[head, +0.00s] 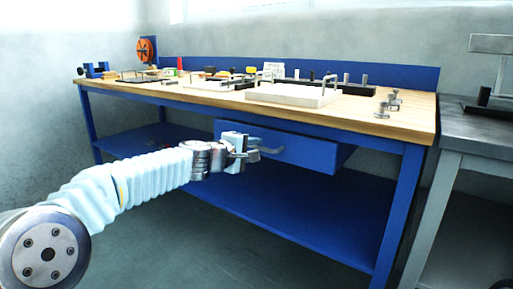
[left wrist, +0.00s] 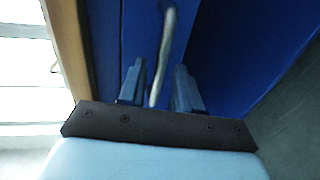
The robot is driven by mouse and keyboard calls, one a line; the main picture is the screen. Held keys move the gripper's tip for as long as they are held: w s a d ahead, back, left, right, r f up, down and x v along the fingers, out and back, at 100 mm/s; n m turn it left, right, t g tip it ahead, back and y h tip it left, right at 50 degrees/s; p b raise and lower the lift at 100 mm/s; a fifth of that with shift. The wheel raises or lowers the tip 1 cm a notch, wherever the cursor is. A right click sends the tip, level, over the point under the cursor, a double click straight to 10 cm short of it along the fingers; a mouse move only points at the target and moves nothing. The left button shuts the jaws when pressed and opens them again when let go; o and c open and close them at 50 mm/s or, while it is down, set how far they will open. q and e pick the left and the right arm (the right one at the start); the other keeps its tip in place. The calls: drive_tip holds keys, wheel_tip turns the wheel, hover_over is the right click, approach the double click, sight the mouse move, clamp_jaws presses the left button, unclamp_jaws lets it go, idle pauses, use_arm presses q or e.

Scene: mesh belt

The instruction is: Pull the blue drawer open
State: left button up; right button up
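The blue drawer (head: 309,151) hangs under the wooden top of the blue workbench (head: 408,120). I cannot tell whether it stands slightly out. Its curved metal handle (head: 271,150) is on the front face, partly hidden by my left gripper (head: 249,149). In the left wrist view, the handle (left wrist: 166,42) runs down between the two dark fingers of my left gripper (left wrist: 159,88). The fingers are apart, with a visible gap on the right side of the handle and a narrower one on the left. The drawer front (left wrist: 141,38) fills the view behind it. My right gripper is not in view.
The bench top carries white trays (head: 290,96), metal pegs (head: 393,100) and an orange reel (head: 147,50). A blue lower shelf (head: 300,220) lies below the drawer. A grey table (head: 480,130) stands at the right. The floor (head: 200,255) in front is clear.

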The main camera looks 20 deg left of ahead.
use_arm(q)
drive_tip(key=shift+x, duration=1.25)
clamp_jaws()
